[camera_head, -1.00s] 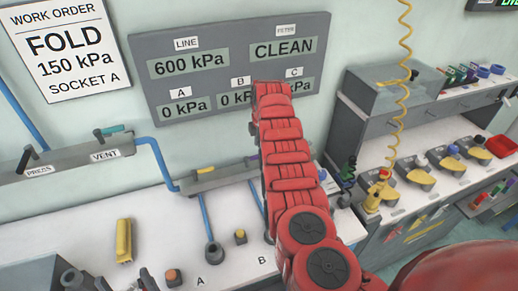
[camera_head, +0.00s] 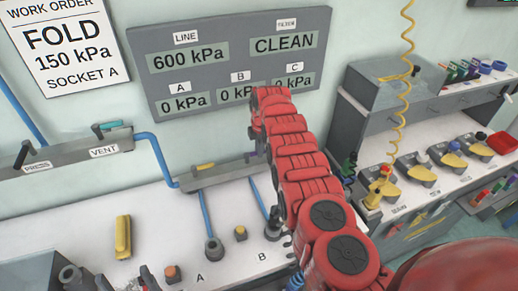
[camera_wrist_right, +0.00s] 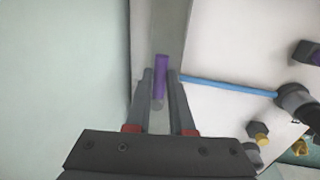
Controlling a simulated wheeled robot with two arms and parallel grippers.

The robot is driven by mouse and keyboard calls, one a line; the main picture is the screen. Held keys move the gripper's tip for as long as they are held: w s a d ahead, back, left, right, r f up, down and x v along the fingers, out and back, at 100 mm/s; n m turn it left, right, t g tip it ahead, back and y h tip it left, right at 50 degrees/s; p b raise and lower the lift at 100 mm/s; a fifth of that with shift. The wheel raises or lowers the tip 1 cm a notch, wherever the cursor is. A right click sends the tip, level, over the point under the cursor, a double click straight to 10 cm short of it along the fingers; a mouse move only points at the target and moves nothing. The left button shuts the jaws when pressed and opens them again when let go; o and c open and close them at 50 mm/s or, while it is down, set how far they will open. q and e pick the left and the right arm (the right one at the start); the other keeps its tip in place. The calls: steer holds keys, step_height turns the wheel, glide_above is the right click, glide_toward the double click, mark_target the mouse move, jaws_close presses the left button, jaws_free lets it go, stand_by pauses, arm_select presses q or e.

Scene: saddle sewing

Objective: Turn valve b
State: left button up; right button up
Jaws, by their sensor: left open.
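A purple lever (camera_wrist_right: 161,78) on the grey valve rail shows in the right wrist view, with a blue tube running right from beside it. My right gripper (camera_wrist_right: 160,76) has one finger on each side of the lever, close to it; I cannot tell whether they press on it. In the head view my red right arm hides this gripper and most of the lever. The rail (camera_head: 222,176) there carries a yellow lever (camera_head: 205,167) at its left. Gauge B (camera_head: 237,94) is partly covered and appears to read 0. My left gripper (camera_head: 123,280) is open at the bottom left.
Sockets A (camera_head: 213,249) and B (camera_head: 272,230) stand on the white bench, with blue tubes to the rail. A yellow block (camera_head: 123,237) lies left of them. The press and vent rail (camera_head: 70,155) is at the left. A side counter (camera_head: 440,175) with yellow-topped stations stands right.

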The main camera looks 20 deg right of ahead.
jaws_close()
stand_by(0.8)
